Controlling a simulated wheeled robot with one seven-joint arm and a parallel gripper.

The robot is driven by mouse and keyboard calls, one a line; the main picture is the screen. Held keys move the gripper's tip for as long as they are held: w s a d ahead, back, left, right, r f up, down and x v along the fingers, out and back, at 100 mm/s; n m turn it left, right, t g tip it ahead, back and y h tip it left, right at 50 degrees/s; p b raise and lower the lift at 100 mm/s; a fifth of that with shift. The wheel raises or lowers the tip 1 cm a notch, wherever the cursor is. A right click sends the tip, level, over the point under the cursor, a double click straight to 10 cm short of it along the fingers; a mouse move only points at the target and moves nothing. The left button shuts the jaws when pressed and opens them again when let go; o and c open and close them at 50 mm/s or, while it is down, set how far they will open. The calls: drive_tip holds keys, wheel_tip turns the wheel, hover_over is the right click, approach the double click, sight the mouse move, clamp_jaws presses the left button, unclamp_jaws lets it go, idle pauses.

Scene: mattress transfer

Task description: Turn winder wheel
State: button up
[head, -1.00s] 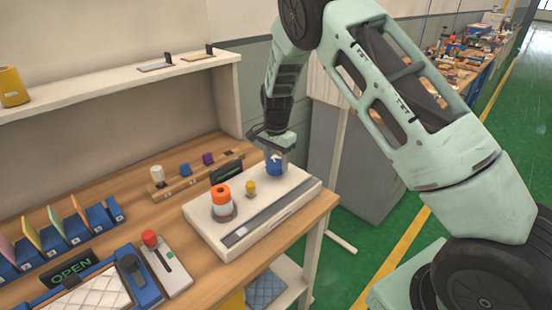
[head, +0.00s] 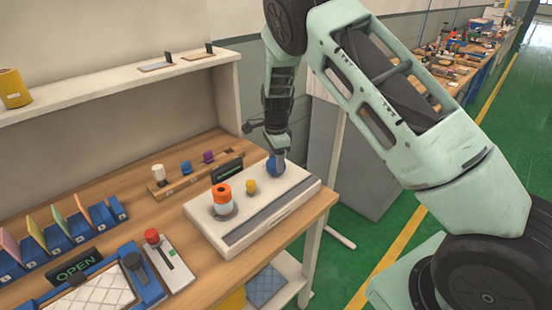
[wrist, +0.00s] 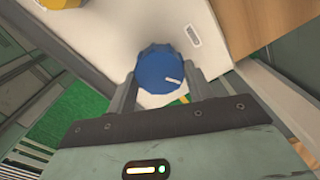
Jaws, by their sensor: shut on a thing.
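The winder wheel, a blue ridged knob (head: 275,168), stands at the far right end of a white box (head: 205,225) on the wooden bench. In the wrist view the blue wheel (wrist: 160,70) sits between my two fingers, with a white pointer mark on its top toward the lower right. My gripper (head: 276,158) comes down from above and is shut on the wheel; it also shows in the wrist view (wrist: 162,90). The box also carries an orange-topped cylinder (head: 222,198), a small yellow knob (head: 251,187) and a long dark slot (head: 265,218).
A small dark display (head: 227,171) stands behind the box. A wooden rack (head: 180,183) with white, blue and purple knobs lies farther back. A red-knobbed panel (head: 170,262) and an OPEN sign (head: 77,266) are at the left. The bench's right edge is close to the box.

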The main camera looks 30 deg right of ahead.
drive_tip(key=shift+w+r, duration=0.1)
drive_tip(key=o, duration=1)
drive_tip(key=shift+c, duration=0.2)
wheel_tip(320, 180, up, 17)
drive_tip(key=b, duration=0.3)
drive_tip(key=shift+r, duration=0.15)
